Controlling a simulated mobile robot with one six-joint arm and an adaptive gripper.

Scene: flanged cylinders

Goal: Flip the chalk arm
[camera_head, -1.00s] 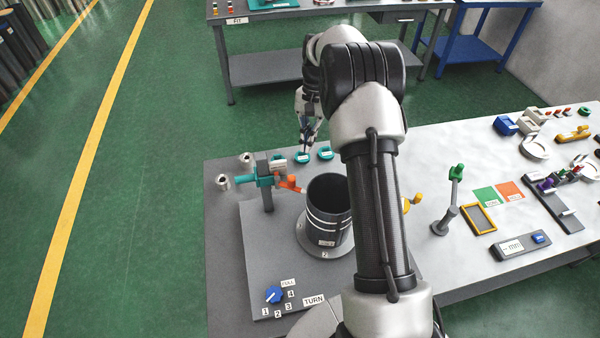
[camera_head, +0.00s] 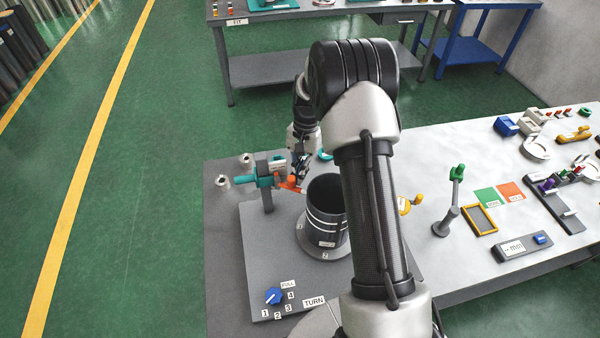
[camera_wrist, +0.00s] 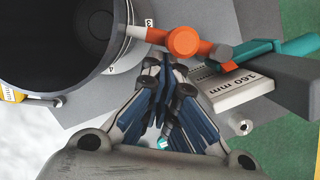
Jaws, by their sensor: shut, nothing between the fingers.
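The chalk arm (camera_head: 290,184) is orange and sits on a teal bracket (camera_head: 258,181) on a grey post, left of the dark flanged cylinder (camera_head: 327,205). In the wrist view, the orange chalk arm (camera_wrist: 184,41) has a round knob and a white tip reaching over to the cylinder's rim (camera_wrist: 117,30). My gripper (camera_wrist: 166,66) is shut and empty, its fingertips just beside the orange arm in the picture; I cannot tell whether they touch. In the head view, my gripper (camera_head: 301,178) is by the arm, partly blurred into it.
A blue dial (camera_head: 273,295) is at the grey plate's front. A green-topped stand (camera_head: 448,205) and a yellow-framed tray (camera_head: 480,219) stand to the right. Green floor lies open on the left.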

